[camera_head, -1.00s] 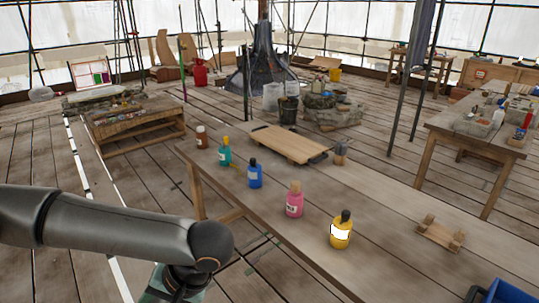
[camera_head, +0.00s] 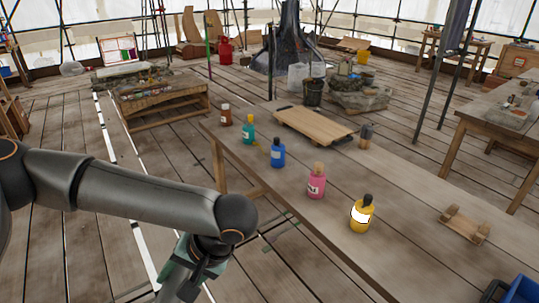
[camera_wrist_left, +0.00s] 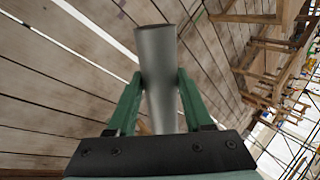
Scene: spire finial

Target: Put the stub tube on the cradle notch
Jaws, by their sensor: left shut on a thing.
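The stub tube is a grey metal cylinder (camera_wrist_left: 158,55) held between the green fingers of my left gripper (camera_wrist_left: 158,88) in the left wrist view. The gripper is shut on it, and the tube's far end sticks out past the fingertips. The cradle is a small wooden piece with raised ends (camera_head: 465,227) on the right part of the table, apart from the gripper. My right gripper is not in view.
The long wooden table (camera_head: 400,240) carries a yellow bottle (camera_head: 362,215), a pink bottle (camera_head: 316,183), a blue bottle (camera_head: 277,153), a teal bottle (camera_head: 248,130) and a wooden board (camera_head: 313,125). A blue bin (camera_head: 520,292) is at the lower right. Table around the cradle is clear.

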